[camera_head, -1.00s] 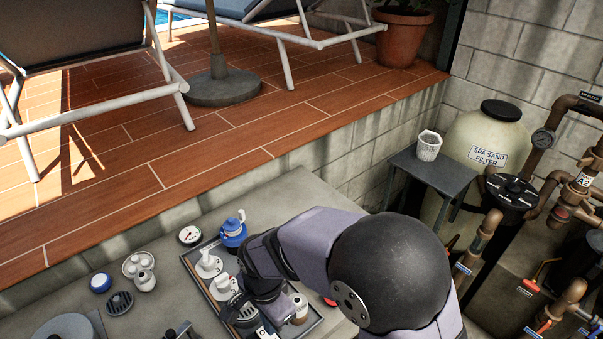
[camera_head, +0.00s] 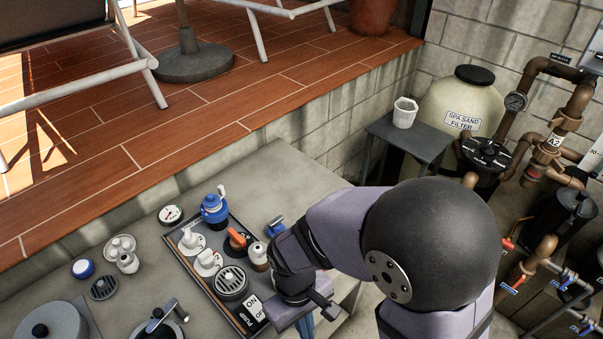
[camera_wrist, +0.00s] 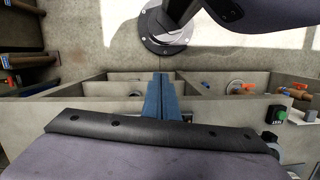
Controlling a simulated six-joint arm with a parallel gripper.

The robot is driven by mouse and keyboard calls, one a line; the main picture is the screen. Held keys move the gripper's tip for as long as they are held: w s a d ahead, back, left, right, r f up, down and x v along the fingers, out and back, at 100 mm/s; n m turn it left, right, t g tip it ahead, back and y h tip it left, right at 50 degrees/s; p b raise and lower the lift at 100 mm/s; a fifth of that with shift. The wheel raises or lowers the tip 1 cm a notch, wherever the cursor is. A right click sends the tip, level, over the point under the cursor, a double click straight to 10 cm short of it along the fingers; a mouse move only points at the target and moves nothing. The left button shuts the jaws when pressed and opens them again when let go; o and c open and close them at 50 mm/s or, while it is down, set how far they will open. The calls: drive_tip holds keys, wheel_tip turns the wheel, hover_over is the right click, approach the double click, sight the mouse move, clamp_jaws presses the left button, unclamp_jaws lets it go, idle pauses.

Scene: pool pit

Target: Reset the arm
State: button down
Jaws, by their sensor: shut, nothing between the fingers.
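My gripper (camera_wrist: 161,76) shows in the wrist view as two blue fingers pressed together, with nothing between them. In the head view my gripper (camera_head: 306,326) points down at the lower edge, partly hidden by my own wrist. It is to the right of the dark tray (camera_head: 213,292) and apart from the things on it. My black, round arm joint covers the lower right of the head view.
The tray holds a blue-and-white fitting (camera_head: 214,208), an orange-handled valve (camera_head: 238,238), white fittings and a grey drain grate (camera_head: 231,281). A small table (camera_head: 412,137) bears a white basket (camera_head: 405,112). Pipes and a sand filter (camera_head: 462,105) stand at right.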

drive_tip(key=w+d+r+m+t, duration=0.1)
drive_tip(key=d+r+m, duration=0.1)
drive_tip(key=d, duration=0.5)
drive_tip(key=w+d+r+m+y+b, duration=0.1)
drive_tip(key=w+d+m, duration=0.1)
drive_tip(key=d+m, duration=0.3)
drive_tip(key=shift+d+r+t, duration=0.4)
drive_tip(key=shift+d, duration=0.65)
